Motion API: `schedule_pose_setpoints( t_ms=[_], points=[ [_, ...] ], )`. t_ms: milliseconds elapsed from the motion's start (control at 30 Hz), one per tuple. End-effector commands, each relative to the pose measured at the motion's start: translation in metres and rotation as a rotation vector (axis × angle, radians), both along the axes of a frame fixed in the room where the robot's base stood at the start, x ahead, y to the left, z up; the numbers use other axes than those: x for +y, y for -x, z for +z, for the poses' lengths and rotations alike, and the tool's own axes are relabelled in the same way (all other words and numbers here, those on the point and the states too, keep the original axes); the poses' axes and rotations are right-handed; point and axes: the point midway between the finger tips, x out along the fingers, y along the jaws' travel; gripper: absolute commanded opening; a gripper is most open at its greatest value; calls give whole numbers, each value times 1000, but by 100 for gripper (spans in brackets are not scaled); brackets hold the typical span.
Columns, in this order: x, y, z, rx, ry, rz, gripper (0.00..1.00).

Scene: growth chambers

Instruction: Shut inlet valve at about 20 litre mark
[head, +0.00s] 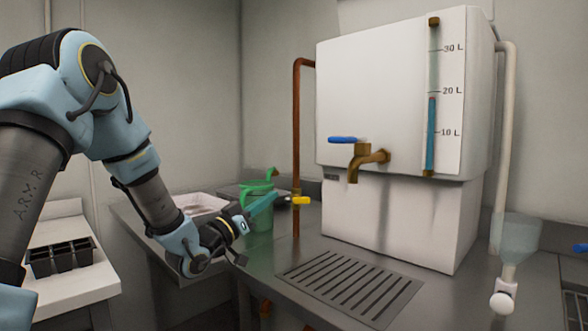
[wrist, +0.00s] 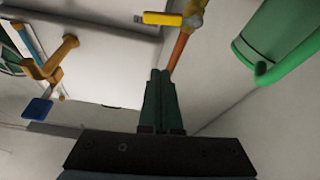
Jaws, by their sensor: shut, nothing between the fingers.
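The white tank (head: 385,100) has a sight gauge (head: 431,140) whose blue column stands just below the 20 L mark. A copper pipe (head: 297,120) runs down the tank's left side to the inlet valve with a yellow handle (head: 300,200). In the wrist view the yellow handle (wrist: 163,18) lies crosswise to the copper pipe (wrist: 178,50), beside the brass valve body (wrist: 194,12). My gripper (head: 273,198) is shut and empty, just left of the valve. In the wrist view its closed fingertips (wrist: 160,72) point toward the handle with a gap between.
A brass tap with a blue lever (head: 345,140) is on the tank front, above a drain grate (head: 350,285). A green watering can (head: 258,215) stands close behind my gripper. A funnel (head: 515,235) is at right, and a black pot tray (head: 60,258) at left.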

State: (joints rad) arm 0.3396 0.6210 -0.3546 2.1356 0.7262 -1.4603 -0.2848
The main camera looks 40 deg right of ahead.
Motion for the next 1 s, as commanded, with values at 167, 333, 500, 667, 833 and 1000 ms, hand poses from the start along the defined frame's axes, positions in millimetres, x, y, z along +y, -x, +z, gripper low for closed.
schedule_pose_setpoints(
  t_ms=[167,333,500,667,833,1000],
  points=[
    [1,3,5,14,-1,3,0],
    [-1,3,3,15,2,4,0],
    [-21,-1,10,14,2,2,0],
    [-51,-9,22,14,2,2,0],
    [-83,-18,33,15,3,3,0],
    [-91,-17,13,20,-2,4,0]
  ],
)
